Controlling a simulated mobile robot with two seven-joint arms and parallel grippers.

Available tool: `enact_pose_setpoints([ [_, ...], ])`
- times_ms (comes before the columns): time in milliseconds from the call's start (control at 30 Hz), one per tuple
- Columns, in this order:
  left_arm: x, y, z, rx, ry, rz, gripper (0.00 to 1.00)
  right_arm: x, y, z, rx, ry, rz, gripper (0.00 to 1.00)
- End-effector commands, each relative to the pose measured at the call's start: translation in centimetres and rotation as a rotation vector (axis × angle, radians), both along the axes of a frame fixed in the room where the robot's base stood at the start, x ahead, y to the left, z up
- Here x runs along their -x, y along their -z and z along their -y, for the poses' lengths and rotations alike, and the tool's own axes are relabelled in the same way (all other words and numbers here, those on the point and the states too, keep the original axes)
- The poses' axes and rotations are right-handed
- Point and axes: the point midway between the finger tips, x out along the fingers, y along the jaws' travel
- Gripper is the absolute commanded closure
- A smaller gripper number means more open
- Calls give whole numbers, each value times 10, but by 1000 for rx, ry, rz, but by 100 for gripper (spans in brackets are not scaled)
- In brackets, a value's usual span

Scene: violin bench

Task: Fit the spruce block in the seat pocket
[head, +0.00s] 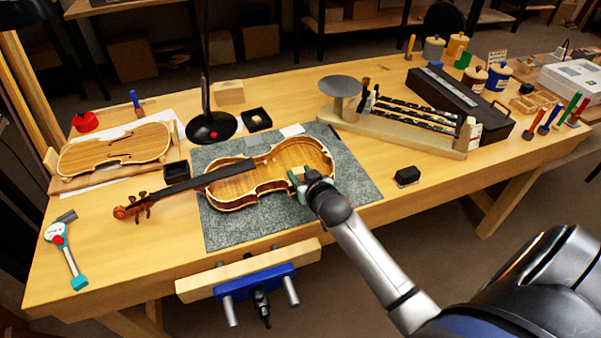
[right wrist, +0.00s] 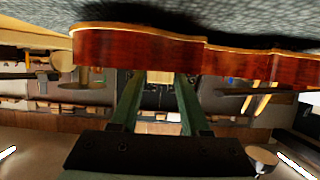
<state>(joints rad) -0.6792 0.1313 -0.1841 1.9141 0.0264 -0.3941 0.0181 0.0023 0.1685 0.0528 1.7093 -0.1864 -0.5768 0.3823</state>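The violin body (head: 255,178) lies open, without its top, on a grey mat, its neck pointing left. My right gripper (head: 300,183) is at the near right rim of the body. In the right wrist view a small pale block, seemingly the spruce block (right wrist: 160,77), sits between the fingertips of my right gripper (right wrist: 160,80), with both fingers close against its sides. Its top edge meets the reddish violin side (right wrist: 140,50) in the picture; whether they touch I cannot tell. The seat pocket cannot be made out. My left gripper is not in view.
The violin top (head: 115,150) rests on a cradle at left. A lamp base (head: 211,127) and small black trays stand behind the mat (head: 225,232). A wooden rack (head: 410,130) is at right, with a black block (head: 407,176) nearer. A vise (head: 255,280) projects from the front edge.

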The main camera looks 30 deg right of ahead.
Motion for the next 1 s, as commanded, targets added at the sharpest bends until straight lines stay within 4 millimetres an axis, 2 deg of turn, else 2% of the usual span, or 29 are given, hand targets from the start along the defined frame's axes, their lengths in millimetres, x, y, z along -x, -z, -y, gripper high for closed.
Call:
enact_pose_setpoints([
  [33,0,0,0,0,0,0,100,0,0,0,0,0,0,47],
  [200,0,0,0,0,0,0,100,0,-1,0,0,0,0,29],
  [567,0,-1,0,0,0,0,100,5,-2,-1,0,-1,0,29],
  [767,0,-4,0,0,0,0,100,31,-13,-8,-1,-1,-1,29],
  [1000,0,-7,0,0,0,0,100,74,-31,-18,-1,0,-1,29],
])
